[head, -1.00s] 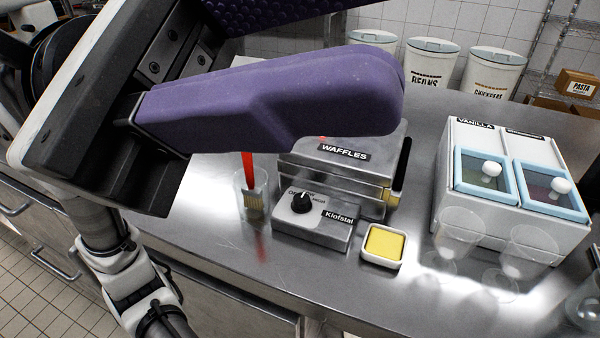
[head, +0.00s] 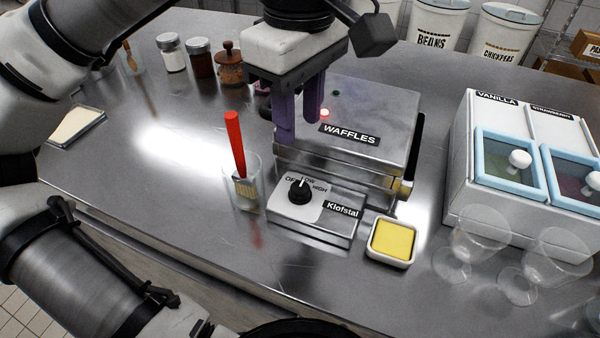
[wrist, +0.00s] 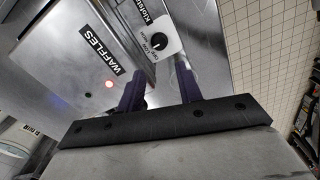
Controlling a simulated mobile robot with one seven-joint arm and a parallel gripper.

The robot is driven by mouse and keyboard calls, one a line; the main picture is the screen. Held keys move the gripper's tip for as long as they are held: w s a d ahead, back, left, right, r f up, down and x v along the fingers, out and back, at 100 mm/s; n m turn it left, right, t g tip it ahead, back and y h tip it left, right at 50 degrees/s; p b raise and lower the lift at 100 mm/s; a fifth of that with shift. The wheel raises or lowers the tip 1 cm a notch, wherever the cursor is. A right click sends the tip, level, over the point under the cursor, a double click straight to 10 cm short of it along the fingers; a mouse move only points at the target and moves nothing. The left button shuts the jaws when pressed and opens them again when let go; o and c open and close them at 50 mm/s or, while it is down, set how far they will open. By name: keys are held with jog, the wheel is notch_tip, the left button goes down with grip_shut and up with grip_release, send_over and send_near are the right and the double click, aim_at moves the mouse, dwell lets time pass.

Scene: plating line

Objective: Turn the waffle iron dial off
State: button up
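The waffle iron (head: 365,110) is a silver box labelled WAFFLES, with a red light lit on its lid. Its control box (head: 325,228) in front carries a black dial (head: 299,191) on a white plate marked OFF, LOW and HIGH. The dial's white mark points up, about at LOW. The dial also shows in the wrist view (wrist: 160,42). My gripper (head: 299,128) points down with two purple fingers apart and nothing between them. It appears above and behind the dial, near the iron's left side, and does not touch the dial. The fingers also show in the wrist view (wrist: 160,88).
A glass with a red-handled brush (head: 236,140) stands close left of the dial. A yellow-filled white dish (head: 391,241) sits to its right. Clear glasses (head: 470,240) and a topping box (head: 458,180) stand further right. Jars (head: 200,60) stand at the back left. The front-left counter is clear.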

aim_at(300, 186)
notch_tip(300, 186, down, 12)
jog(key=shift+r, duration=0.2)
jog(key=c, duration=0.7)
